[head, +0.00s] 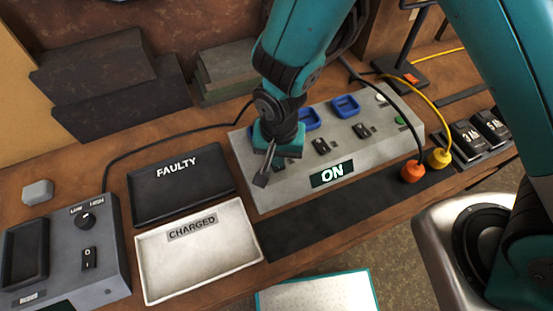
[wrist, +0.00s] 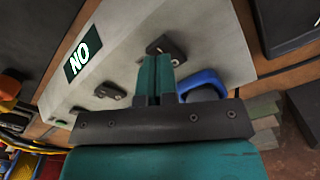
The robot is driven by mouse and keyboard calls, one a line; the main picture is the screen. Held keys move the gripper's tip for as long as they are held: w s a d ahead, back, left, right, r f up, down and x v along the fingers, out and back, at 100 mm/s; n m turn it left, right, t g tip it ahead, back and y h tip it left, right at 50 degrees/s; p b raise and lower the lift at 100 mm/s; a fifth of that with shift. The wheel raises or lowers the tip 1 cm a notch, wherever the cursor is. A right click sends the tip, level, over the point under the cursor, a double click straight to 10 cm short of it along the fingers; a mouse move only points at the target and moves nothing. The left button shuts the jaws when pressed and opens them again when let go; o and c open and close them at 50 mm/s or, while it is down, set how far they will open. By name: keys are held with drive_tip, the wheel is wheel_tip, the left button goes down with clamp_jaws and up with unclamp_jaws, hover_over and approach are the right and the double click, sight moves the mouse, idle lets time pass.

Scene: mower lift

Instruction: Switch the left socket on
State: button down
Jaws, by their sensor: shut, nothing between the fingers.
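The grey socket panel (head: 232,150) lies on the bench with three blue sockets, a row of black rocker switches and a lit ON display (head: 332,174). The left socket is mostly hidden behind my gripper in the head view; its blue rim (wrist: 203,82) shows beside my fingers in the wrist view. The left switch (wrist: 167,44) is just beyond my fingertips in the wrist view. My gripper (head: 262,176) is shut and empty, pointing down over the panel's left end. It also shows in the wrist view (wrist: 155,62). I cannot tell whether it touches the switch.
The middle switch (head: 321,146) and right switch (head: 362,130) are close by. A black FAULTY tray (head: 150,212) and a white CHARGED tray (head: 150,290) lie left of the panel. A grey tester box (head: 112,260) is at far left. Orange (head: 412,172) and yellow (head: 439,158) plugs are at right.

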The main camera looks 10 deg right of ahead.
drive_tip(key=shift+f+b, duration=0.8)
drive_tip(key=shift+f, duration=0.3)
idle(0.4)
drive_tip(key=shift+r+p, duration=2.8)
drive_tip(key=shift+r, duration=0.7)
drive_tip(key=shift+r, duration=0.15)
drive_tip(key=s+d+r+n+y+b, duration=0.1)
drive_tip(key=d+r+n+b, duration=0.1)
drive_tip(key=r, duration=0.5)
drive_tip(key=s+d+r+n+y+b, duration=0.1)
drive_tip(key=d+r+n+y+b, duration=0.15)
drive_tip(key=r, duration=0.35)
drive_tip(key=s+d+r+n+b, duration=0.1)
drive_tip(key=s+d+r+n, duration=0.4)
drive_tip(key=s+r, duration=0.2)
drive_tip(key=shift+s+d+r+y+b, duration=0.15)
drive_tip(key=shift+s+d+y+b, duration=0.15)
drive_tip(key=shift+s, duration=0.4)
